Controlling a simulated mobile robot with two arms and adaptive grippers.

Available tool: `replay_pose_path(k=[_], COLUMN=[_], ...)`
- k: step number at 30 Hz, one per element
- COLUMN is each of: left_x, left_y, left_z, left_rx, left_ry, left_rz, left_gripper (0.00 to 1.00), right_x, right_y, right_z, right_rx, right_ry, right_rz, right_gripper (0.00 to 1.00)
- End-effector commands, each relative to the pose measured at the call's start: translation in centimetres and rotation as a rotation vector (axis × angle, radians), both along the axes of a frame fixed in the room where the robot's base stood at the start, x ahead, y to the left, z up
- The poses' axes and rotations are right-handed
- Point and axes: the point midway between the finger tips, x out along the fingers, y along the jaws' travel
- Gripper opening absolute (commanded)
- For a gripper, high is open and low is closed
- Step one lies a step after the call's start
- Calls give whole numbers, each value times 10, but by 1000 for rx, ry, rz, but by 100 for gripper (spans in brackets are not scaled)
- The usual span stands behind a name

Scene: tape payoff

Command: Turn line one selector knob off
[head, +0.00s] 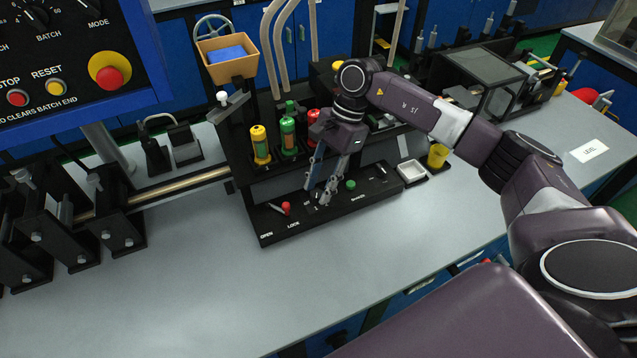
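A low black control panel (275,228) lies on the grey bench below my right gripper (317,195). The panel carries a small red-tipped lever (286,208) by the labels OPEN and LOCK, and a green button (351,185). My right gripper reaches down to the panel between these two, its fingertips at or just above the surface. The fingers look a little apart, but whether they hold anything is unclear. They cover that part of the panel. I cannot identify the line one selector knob; it may be hidden there. My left gripper is out of view.
Yellow, green and red cylinders (260,145) stand just behind the panel. A blue-framed console (60,70) with stop and reset buttons is at upper left. A white tray (412,171) and yellow cup (438,155) sit right of the panel. The front bench (200,290) is clear.

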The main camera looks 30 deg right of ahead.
Motion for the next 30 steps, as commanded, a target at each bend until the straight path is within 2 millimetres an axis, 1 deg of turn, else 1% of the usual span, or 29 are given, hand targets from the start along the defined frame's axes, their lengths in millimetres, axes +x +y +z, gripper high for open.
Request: replay_pose_path(k=[4,11,18,19,26,30], left_x=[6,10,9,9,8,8], left_y=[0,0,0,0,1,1], left_z=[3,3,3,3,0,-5], left_rx=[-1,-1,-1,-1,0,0], left_ry=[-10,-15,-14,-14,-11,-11], left_rz=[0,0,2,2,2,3], left_gripper=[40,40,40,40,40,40], right_x=[-1,-1,-1,0,-1,-1], right_y=[3,3,3,3,2,1], right_z=[-7,-7,-7,-7,-7,-8], right_rx=[0,0,0,0,0,-1], right_ry=[0,-1,-1,-1,-2,-3], right_rz=[0,0,0,0,-17,-65], right_gripper=[30,29,2,0,0,0])
